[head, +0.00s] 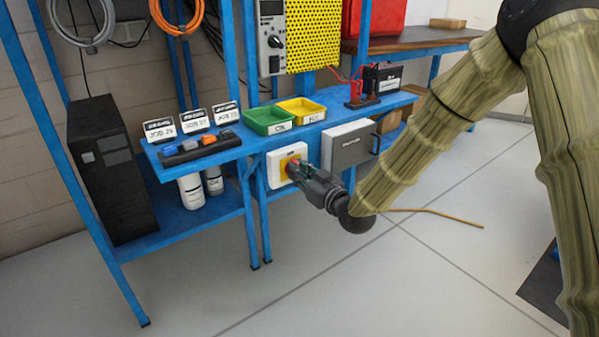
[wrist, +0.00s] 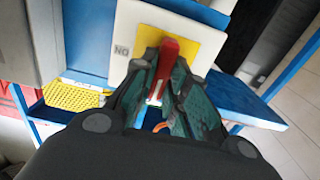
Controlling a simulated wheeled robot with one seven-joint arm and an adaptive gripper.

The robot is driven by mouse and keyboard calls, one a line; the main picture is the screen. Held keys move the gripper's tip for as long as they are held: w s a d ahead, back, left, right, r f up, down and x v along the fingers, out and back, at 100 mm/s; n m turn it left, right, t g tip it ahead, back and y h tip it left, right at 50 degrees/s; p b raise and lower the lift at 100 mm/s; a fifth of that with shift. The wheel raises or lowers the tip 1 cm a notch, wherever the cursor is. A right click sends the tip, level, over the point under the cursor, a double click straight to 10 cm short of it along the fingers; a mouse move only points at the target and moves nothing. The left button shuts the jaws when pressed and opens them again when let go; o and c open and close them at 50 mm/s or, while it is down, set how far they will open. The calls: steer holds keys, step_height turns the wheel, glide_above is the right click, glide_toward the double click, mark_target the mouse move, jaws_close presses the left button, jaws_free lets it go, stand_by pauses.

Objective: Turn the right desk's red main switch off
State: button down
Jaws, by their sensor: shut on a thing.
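The red main switch (wrist: 166,66) is a red handle on a yellow plate (wrist: 204,45) set in a white box (wrist: 133,18). In the head view the white box (head: 274,170) hangs at the front of the blue desk, below the green and yellow trays. My gripper (head: 298,168) reaches it from the right and covers most of the handle there. In the wrist view my gripper (wrist: 160,80) has its two fingers on either side of the red handle, shut on it. The letters "NO" show on the box beside the plate. The handle's exact angle is hard to tell.
A grey box (head: 348,146) with a dark handle sits close to the right of the switch box. Green (head: 268,121) and yellow (head: 302,110) trays stand on the desk above. A black tower case (head: 108,165) stands at left. The floor in front is mostly clear.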

steer(key=c, duration=1.5)
jaws_free()
steer(key=shift+w+r, duration=0.1)
steer(key=shift+w, duration=0.05)
steer(key=shift+o, duration=0.4)
steer(key=shift+a, duration=0.1)
steer(key=v, duration=1.2)
